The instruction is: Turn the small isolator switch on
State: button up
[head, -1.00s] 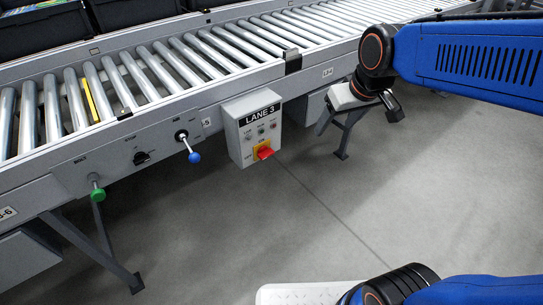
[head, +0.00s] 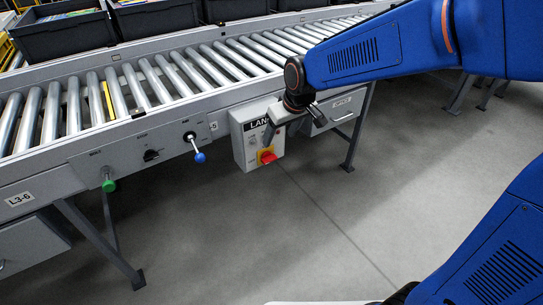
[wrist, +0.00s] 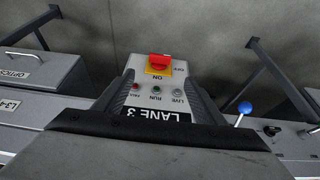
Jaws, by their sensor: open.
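The isolator switch is a red rotary handle (head: 267,156) on a yellow plate, low on the front of the grey LANE 3 box (head: 240,152). In the wrist view the red handle (wrist: 160,61) appears upside down, with OFF and ON printed near it. Which mark it points to is too small to tell. My gripper (head: 292,120) is open and empty, in front of the box's upper right, covering part of its label. In the wrist view my gripper's fingers (wrist: 160,82) stand apart at either side of the box face, with the handle beyond them. No contact shows.
The roller conveyor (head: 180,82) runs behind the box. On its side rail are a blue knob (head: 199,157), a black selector (head: 151,155) and a green knob (head: 108,185). A grey drawer unit (head: 342,110) hangs right of the box. The floor in front is clear.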

aim_at(270, 159)
jog(key=x, duration=1.3)
jog(key=shift+f, duration=0.35)
jog(key=c, duration=1.1)
